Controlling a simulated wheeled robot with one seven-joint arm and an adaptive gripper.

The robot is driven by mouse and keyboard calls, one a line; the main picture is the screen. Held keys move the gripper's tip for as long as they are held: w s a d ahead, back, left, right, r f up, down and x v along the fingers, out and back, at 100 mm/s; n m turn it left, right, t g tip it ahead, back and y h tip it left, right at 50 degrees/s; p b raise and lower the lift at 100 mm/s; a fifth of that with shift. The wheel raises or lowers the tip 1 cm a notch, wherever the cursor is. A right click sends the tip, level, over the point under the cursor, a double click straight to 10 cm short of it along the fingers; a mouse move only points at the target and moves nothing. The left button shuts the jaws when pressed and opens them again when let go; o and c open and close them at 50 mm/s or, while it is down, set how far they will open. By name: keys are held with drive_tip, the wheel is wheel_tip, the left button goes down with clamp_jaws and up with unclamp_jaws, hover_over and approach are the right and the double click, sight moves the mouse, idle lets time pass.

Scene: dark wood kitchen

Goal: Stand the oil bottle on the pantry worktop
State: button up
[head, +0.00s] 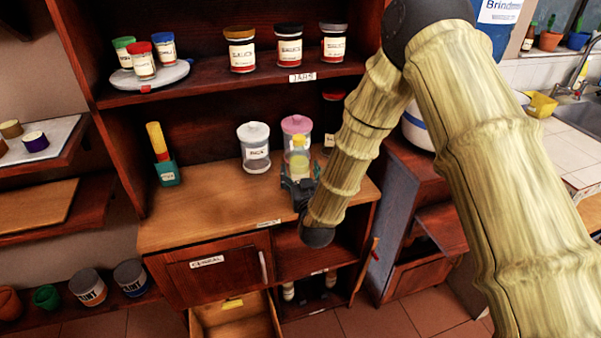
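A small clear bottle with yellow contents, which looks like the oil bottle (299,163), is upright at my gripper (298,190) in the head view. My gripper hides its lower part, so I cannot tell whether its base touches the wood. The fingers are small and partly covered by my arm, and I cannot tell whether they are closed on the bottle. Both are over the right part of the pantry worktop (200,225), a light wooden board inside the dark cupboard, in front of the pink-lidded jar (296,125).
A white-lidded jar (254,146) stands left of the bottle. A green box with yellow sticks (165,168) stands at the worktop's left. Labelled jars (289,48) fill the shelf above. A drawer (235,315) is open below. The worktop's front left is clear.

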drive_tip(key=shift+r, duration=0.25)
drive_tip(key=s+d+b, duration=0.2)
drive_tip(key=s, duration=1)
drive_tip(key=s+d+f+g+h, duration=0.1)
drive_tip(key=s+d+f+g, duration=0.3)
drive_tip(key=f, duration=0.5)
drive_tip(key=s+d+f+m+g, duration=0.1)
drive_tip(key=s+d+f+g, duration=0.25)
drive_tip(key=s+f, duration=0.35)
drive_tip(key=s+d+f+g+h, duration=0.15)
drive_tip(key=s+d+f, duration=0.3)
drive_tip(key=f, duration=0.55)
drive_tip(key=s+d+f+g, duration=0.3)
drive_tip(key=s, duration=0.4)
drive_tip(key=s+d+f+m+g, duration=0.1)
drive_tip(key=s+d+f+g, duration=0.2)
drive_tip(key=s, duration=0.5)
drive_tip(key=s+d+f+g, duration=0.2)
drive_tip(key=s+d+f, duration=0.1)
drive_tip(key=s, duration=0.5)
drive_tip(key=shift+s+g+h, duration=0.25)
drive_tip(key=shift+g+h, duration=0.1)
drive_tip(key=shift+g, duration=0.05)
